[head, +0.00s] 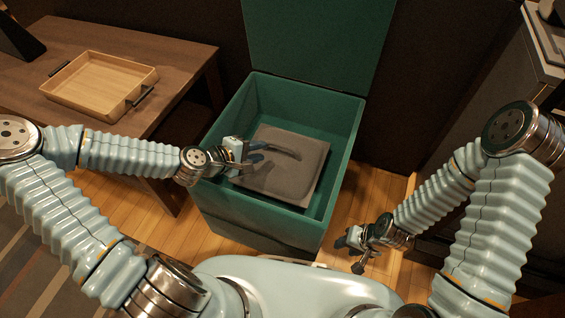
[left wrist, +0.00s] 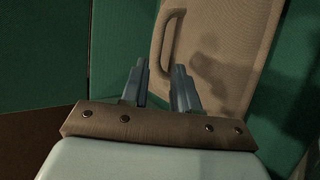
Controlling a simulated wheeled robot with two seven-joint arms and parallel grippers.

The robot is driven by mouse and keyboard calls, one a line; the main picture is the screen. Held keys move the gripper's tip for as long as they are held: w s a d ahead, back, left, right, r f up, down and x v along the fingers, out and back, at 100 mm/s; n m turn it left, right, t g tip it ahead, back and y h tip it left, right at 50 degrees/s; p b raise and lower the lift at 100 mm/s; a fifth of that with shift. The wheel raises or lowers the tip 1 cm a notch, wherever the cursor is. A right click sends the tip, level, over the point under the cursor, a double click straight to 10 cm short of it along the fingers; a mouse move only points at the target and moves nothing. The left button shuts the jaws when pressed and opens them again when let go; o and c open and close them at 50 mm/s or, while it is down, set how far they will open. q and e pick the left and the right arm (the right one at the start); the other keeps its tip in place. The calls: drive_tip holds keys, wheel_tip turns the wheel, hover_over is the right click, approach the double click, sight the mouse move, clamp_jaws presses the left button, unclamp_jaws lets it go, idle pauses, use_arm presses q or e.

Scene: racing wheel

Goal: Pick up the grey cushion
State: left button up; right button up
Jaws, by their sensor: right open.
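The grey cushion (head: 292,178) lies inside an open green box (head: 345,131). It looks beige in the left wrist view (left wrist: 226,66), where a loop handle (left wrist: 173,38) shows along one edge. My left gripper (head: 260,152) is inside the box over the left part of the cushion. In the left wrist view its two fingers (left wrist: 161,84) stand apart with nothing between them and point toward the cushion near the handle. Whether they touch it I cannot tell. My right gripper (head: 354,248) is open and empty, outside the box at its lower right.
The box's green lid (head: 318,45) stands raised at the back. The box walls surround the cushion closely. A wooden table (head: 170,60) with a wooden tray (head: 100,85) stands at the left. A dark cabinet is at the right. Some wooden floor (head: 375,200) is free right of the box.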

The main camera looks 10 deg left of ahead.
sight(280, 146)
use_arm(q)
drive_tip(key=x, duration=0.5)
drive_tip(key=shift+b, duration=0.35)
drive_tip(key=x, duration=0.5)
drive_tip(key=shift+w+d+b, duration=0.25)
drive_tip(key=shift+d+b, duration=0.1)
drive_tip(key=shift+b, duration=0.05)
drive_tip(key=shift+c, duration=0.3)
clamp_jaws()
drive_tip(key=shift+r, duration=0.1)
